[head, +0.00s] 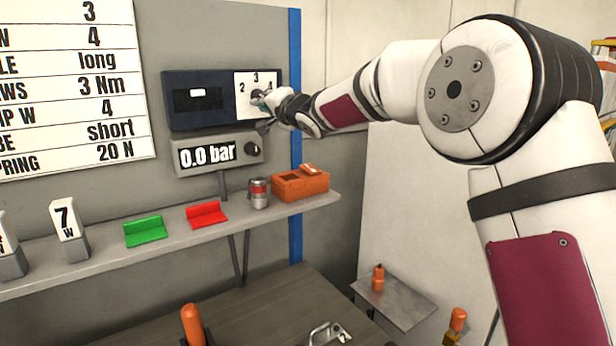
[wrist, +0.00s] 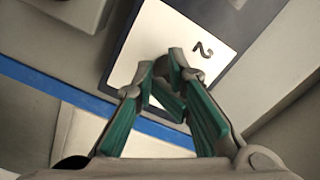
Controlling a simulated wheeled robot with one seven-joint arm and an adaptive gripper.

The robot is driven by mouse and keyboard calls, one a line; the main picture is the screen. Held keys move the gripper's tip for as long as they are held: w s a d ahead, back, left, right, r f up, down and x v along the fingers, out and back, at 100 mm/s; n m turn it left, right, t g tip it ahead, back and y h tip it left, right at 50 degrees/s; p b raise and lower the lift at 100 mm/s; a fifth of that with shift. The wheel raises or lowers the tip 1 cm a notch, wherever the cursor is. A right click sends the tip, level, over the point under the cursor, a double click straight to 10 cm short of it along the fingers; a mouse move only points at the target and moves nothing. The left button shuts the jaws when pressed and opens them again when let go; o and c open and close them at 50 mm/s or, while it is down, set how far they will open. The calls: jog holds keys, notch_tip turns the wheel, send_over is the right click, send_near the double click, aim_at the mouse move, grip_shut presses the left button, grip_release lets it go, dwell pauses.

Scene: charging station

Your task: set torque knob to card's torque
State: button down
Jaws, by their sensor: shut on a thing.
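The white dial plate (head: 243,97) is on the right part of a dark panel (head: 205,118) on the wall, with the numbers 2, 3 and 4 visible. It also shows in the wrist view (wrist: 190,25), where a 2 is readable. My gripper (head: 262,99) is at the middle of this plate, its fingers (wrist: 165,72) shut on the torque knob. The fingers mostly hide the knob, and I cannot tell which number it points to. The white card (head: 60,130) at the left is cut off by the picture edge; one row reads 3 Nm.
Below the panel is a display (head: 212,153) reading 0.0 bar, with a dark knob (head: 252,149). The shelf (head: 180,238) holds a green holder (head: 145,230), a red holder (head: 206,214), a can (head: 259,193) and an orange box (head: 300,186). A blue post (head: 295,240) stands at the right.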

jog(key=shift+s+a+r, duration=0.1)
jog(key=shift+a+r, duration=0.1)
jog(key=shift+r, duration=0.15)
jog(key=shift+s+a+r, duration=0.25)
jog(key=shift+a+r, duration=0.1)
jog(key=shift+r, duration=0.35)
jog(key=shift+a+f, duration=0.1)
jog(key=shift+f, duration=0.2)
jog(key=p+v, duration=0.4)
jog(key=v, duration=0.2)
jog(key=shift+f, duration=0.2)
jog(key=shift+s, duration=0.1)
